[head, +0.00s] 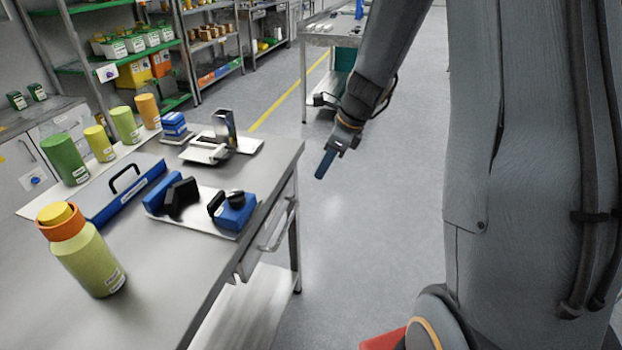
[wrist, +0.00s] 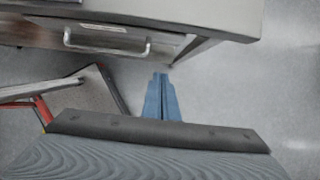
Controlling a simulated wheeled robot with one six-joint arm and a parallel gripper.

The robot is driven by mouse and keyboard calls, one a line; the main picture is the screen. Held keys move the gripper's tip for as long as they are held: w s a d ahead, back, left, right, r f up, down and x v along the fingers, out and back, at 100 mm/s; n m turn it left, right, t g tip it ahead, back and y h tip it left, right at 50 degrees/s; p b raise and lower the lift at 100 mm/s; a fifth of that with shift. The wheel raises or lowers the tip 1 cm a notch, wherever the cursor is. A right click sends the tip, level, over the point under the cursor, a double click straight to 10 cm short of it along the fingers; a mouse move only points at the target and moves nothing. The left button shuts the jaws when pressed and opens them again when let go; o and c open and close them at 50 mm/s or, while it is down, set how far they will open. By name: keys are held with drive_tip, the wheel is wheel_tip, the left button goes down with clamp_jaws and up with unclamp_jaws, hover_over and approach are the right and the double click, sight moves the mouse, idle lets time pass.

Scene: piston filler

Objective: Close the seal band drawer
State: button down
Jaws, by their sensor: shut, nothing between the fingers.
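The drawer (head: 266,238) is under the right edge of the grey workbench, with a metal bar handle (head: 279,228) on its front. In the wrist view the drawer front (wrist: 30,33) and its handle (wrist: 108,46) show at the upper left, with a small label above the handle. I cannot tell how far the drawer stands out; its inside is not visible. My gripper (head: 321,172) is shut and empty, its blue fingers pointing down over the open floor to the right of the bench. In the wrist view the fingertips (wrist: 160,76) are right of and below the handle, apart from it.
The workbench (head: 165,262) carries a bottle (head: 95,262) with an orange collar, several coloured cylinders, a blue-edged tray and blue and black parts on white plates. A second table (head: 332,38) stands behind. Shelves line the back left. The floor (head: 390,190) right of the bench is clear.

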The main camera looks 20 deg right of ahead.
drive_tip(key=w+a+f+p, duration=0.1)
drive_tip(key=w+a+f, duration=0.3)
drive_tip(key=a+f, duration=0.2)
drive_tip(key=shift+f, duration=1.1)
drive_tip(key=shift+a, duration=0.15)
